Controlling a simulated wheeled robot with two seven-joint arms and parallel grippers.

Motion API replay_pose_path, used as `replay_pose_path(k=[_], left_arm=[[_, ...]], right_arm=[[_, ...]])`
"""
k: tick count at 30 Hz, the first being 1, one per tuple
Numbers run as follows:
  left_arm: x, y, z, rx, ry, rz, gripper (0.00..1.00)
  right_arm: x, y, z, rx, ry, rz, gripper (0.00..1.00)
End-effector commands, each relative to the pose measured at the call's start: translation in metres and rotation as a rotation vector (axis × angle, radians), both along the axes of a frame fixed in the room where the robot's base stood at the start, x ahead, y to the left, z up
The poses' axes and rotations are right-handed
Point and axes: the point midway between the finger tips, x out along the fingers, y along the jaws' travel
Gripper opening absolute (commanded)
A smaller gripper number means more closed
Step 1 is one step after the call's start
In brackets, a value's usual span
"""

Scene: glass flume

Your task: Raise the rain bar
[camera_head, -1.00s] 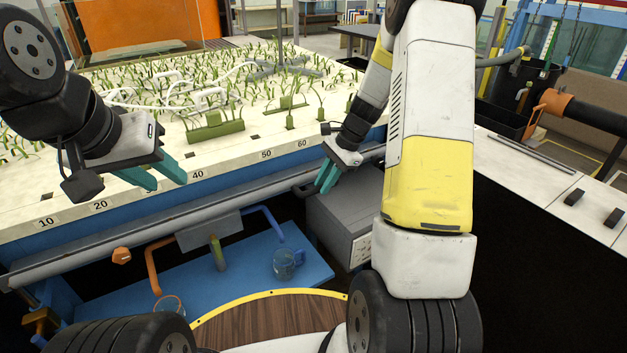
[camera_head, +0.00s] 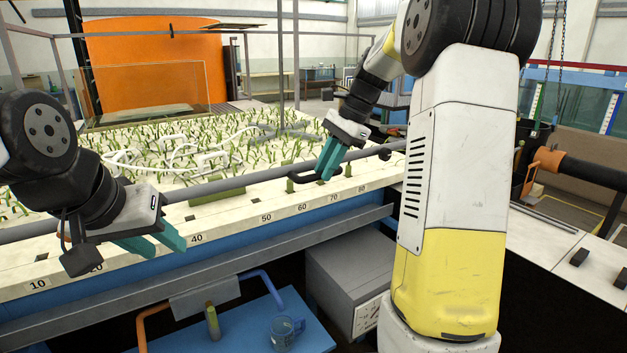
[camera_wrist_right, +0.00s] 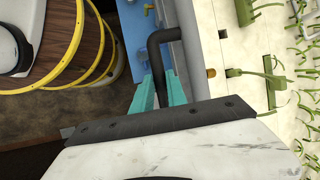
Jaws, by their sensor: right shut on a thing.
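The rain bar, a long grey pipe (camera_head: 265,176), runs slantwise across the front of the planted bed in the head view. My right gripper (camera_head: 328,160) is shut on a black bent handle (camera_head: 302,179) by the bar's right part. In the right wrist view the handle (camera_wrist_right: 158,45) passes between the teal fingers (camera_wrist_right: 160,92). My left gripper (camera_head: 152,240) is at the bed's front edge near the 40 mark. Its teal fingers are apart, with nothing seen between them. My left wrist hides part of the bar.
The bed's numbered front edge (camera_head: 232,228) lies below the bar. A grey front rail (camera_head: 340,232), a blue shelf (camera_head: 245,325) with a glass mug (camera_head: 284,330), and a grey box (camera_head: 345,262) are lower down. An orange panel (camera_head: 160,65) stands behind the bed.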

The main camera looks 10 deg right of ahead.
Motion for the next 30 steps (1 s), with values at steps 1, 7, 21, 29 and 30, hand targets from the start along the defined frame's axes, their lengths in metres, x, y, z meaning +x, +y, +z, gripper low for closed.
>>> replay_pose_path(k=[1, 7, 21, 29, 30], left_arm=[[0.0, 0.0, 0.0, 0.0, 0.0, 0.0, 0.36], [0.0, 0.0, 0.0, 0.0, 0.0, 0.0, 0.36], [0.0, 0.0, 0.0, 0.0, 0.0, 0.0, 0.36], [0.0, 0.0, 0.0, 0.0, 0.0, 0.0, 0.36], [0.0, 0.0, 0.0, 0.0, 0.0, 0.0, 0.36]], right_arm=[[0.0, -0.001, 0.002, -0.001, -0.002, -0.001, 0.0], [0.0, -0.001, 0.002, -0.001, 0.0, -0.001, 0.0], [0.0, 0.0, 0.002, 0.0, 0.0, 0.0, 0.4], [0.001, -0.007, 0.015, -0.001, -0.003, -0.002, 0.4], [0.0, -0.01, 0.021, -0.001, -0.002, -0.001, 0.4]])
